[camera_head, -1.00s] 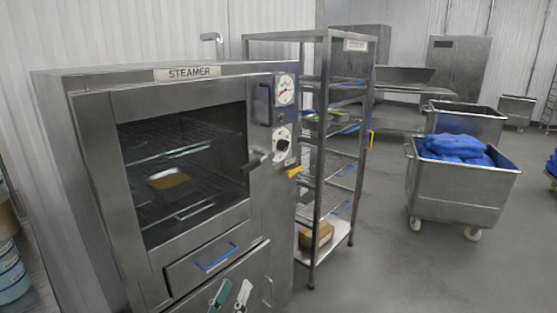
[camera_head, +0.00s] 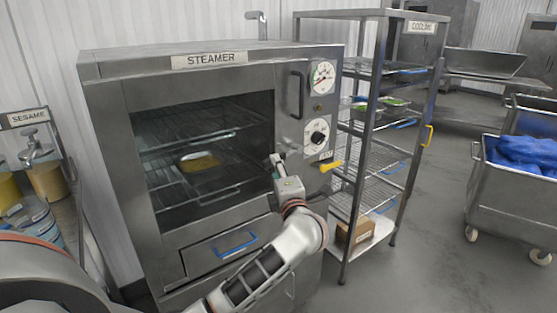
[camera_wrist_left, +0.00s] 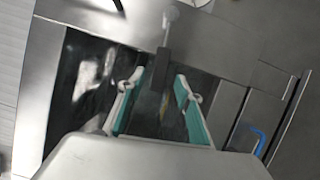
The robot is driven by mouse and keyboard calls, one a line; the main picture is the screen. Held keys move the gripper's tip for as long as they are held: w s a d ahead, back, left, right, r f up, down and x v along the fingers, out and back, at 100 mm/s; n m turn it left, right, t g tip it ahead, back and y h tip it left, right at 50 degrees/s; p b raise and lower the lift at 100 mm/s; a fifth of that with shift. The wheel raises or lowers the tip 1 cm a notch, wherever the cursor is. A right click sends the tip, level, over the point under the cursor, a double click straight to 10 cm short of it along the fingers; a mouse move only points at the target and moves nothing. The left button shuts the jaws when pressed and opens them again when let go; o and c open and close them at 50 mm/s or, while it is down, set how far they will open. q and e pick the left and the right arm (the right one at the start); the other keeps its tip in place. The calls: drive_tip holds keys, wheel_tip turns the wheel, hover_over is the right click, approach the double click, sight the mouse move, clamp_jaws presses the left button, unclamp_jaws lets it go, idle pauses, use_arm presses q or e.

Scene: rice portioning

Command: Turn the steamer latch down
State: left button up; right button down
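The steamer (camera_head: 210,85) stands at centre left, with its glass-fronted door shut. The dark latch handle (camera_wrist_left: 160,72) shows in the left wrist view, its metal stem at the top. In the head view my gripper mostly hides the latch at the right edge of the window. My left gripper (camera_head: 277,162) is in front of the latch. In the left wrist view its green-padded fingers (camera_wrist_left: 158,108) are apart, one each side of the handle, with gaps visible. My right gripper is out of view.
A dial (camera_head: 322,77), a knob (camera_head: 317,132) and a yellow lever (camera_head: 331,166) are close right of the latch. A cooling rack (camera_head: 370,150) stands right of the steamer. A tray of yellow-brown food (camera_head: 199,162) is inside. A sesame station (camera_head: 45,180) is at left.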

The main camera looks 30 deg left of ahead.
use_arm(q)
drive_tip(key=shift+x, duration=2.75)
drive_tip(key=shift+d, duration=0.1)
clamp_jaws()
